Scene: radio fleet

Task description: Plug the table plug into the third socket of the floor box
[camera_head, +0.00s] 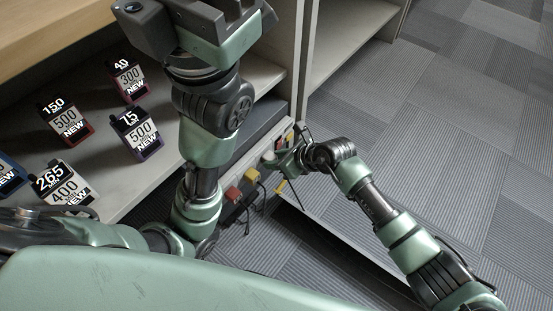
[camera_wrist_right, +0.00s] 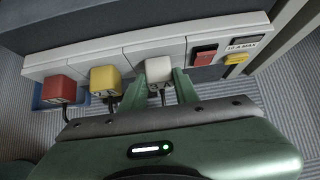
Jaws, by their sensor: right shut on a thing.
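The floor box (camera_wrist_right: 132,57) is a pale strip with several places along it. A red plug (camera_wrist_right: 58,90) and a yellow plug (camera_wrist_right: 105,80) sit at its first two places. The white plug (camera_wrist_right: 158,69) is at the third place, against the strip's face; I cannot tell how deep it sits. My right gripper (camera_wrist_right: 159,82) is shut on the white plug, its cable running down between the fingers. In the head view my right gripper (camera_head: 277,160) is at the box. My left gripper's body (camera_head: 225,22) shows at the top edge; its fingertips are not visible.
A red switch (camera_wrist_right: 204,55) and a yellow piece (camera_wrist_right: 236,58) lie right of the third place, near a "10 A MAX" label. A shelf (camera_head: 110,185) with several labelled boxes is at the left. A shelf side panel (camera_head: 300,70) stands beyond the floor box. Carpet at the right is clear.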

